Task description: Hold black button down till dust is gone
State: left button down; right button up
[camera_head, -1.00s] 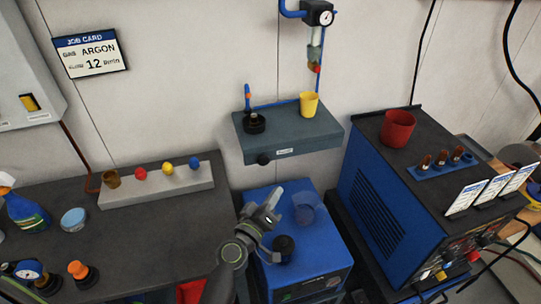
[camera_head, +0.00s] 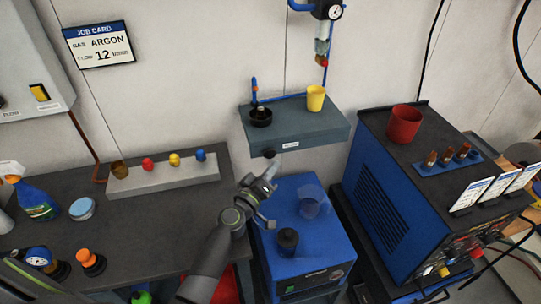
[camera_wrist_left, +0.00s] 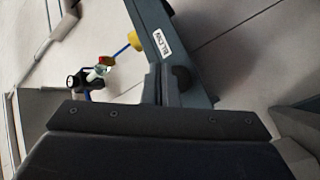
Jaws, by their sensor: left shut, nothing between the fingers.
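A black button (camera_head: 269,153) sticks out of the front face of the grey wall box (camera_head: 310,137), left of its white label. My left gripper (camera_head: 272,166) is shut and empty, with its tips just below and right of the button. In the left wrist view the closed fingers (camera_wrist_left: 161,82) point at the box face, and the dark round button (camera_wrist_left: 181,78) is close beside the tips. I cannot tell whether they touch. A black round holder (camera_head: 260,120) stands on top of the box at the left. I cannot make out any dust. My right gripper is not in view.
A yellow cup (camera_head: 315,98) stands on the box. A blue welder (camera_head: 375,195) stands at right. A rack (camera_head: 160,180) with coloured knobs is at left.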

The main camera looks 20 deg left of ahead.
aim_at(275, 153)
pick_arm(q)
jog(key=shift+w+a, duration=0.45)
jog(key=shift+w, duration=0.15)
jog(key=shift+w, duration=0.1)
dwell(1.6)
jog(key=shift+w+a+b, duration=0.2)
jog(key=shift+w+b, duration=0.05)
jog(key=shift+b, duration=0.05)
jog(key=shift+w+a+r, duration=0.1)
jog(key=shift+w+a, duration=0.2)
jog(key=shift+w, duration=0.15)
dwell(1.9)
dwell(1.1)
jog(key=shift+s+d, duration=0.55)
jog(key=shift+s, duration=0.25)
jog(key=shift+s, duration=0.1)
jog(key=shift+s+d, duration=0.7)
jog(key=shift+s, duration=0.3)
jog(key=shift+s+d, duration=0.7)
jog(key=shift+s, duration=0.3)
